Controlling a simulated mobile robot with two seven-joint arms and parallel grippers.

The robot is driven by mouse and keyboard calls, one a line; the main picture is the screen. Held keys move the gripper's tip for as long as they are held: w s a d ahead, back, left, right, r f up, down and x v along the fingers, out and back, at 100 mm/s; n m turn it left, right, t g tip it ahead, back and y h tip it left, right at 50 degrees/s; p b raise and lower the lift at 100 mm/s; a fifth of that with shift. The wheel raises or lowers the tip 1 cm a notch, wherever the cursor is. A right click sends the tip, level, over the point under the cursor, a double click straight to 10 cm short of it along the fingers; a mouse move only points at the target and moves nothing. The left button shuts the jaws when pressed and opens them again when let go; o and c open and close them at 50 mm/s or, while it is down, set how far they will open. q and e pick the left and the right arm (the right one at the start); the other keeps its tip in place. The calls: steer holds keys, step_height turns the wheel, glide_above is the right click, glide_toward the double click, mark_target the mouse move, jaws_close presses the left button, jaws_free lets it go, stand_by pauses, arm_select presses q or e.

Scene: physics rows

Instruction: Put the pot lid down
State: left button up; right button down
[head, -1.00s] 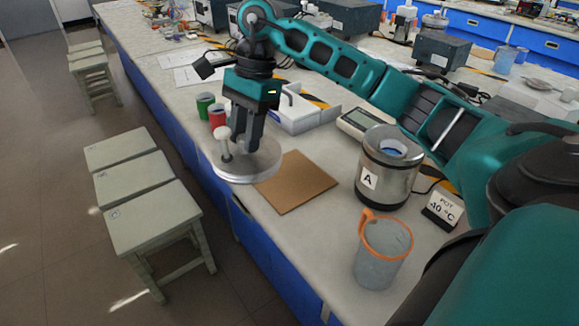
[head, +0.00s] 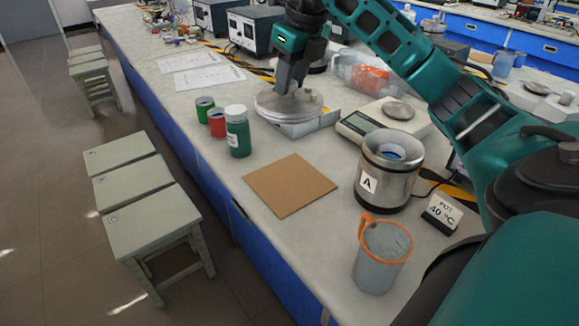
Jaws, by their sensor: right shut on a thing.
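The pot lid (head: 267,106) is a round, shiny metal-grey disc. My right gripper (head: 290,88) is shut on it from above. The lid is over the white box (head: 312,126) and hides part of it; I cannot tell whether they touch. The square brown mat (head: 290,185) lies bare on the bench, nearer than the lid. The steel pot (head: 385,196), labelled A, stands open to the right of the mat, with something blue inside. My left gripper is not in view.
A green bottle with a white cap (head: 237,138), a red can (head: 217,123) and a green can (head: 204,108) stand left of the lid.

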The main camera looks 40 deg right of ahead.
mark_target(303, 119)
step_height(303, 119, down, 19)
steer(key=b, duration=0.2)
steer(key=shift+b, duration=0.35)
steer(key=shift+f, duration=0.1)
steer(key=shift+f, duration=0.15)
steer(key=c, duration=0.8)
jaws_free()
steer(key=p+v, duration=0.1)
steer(key=v, duration=1.1)
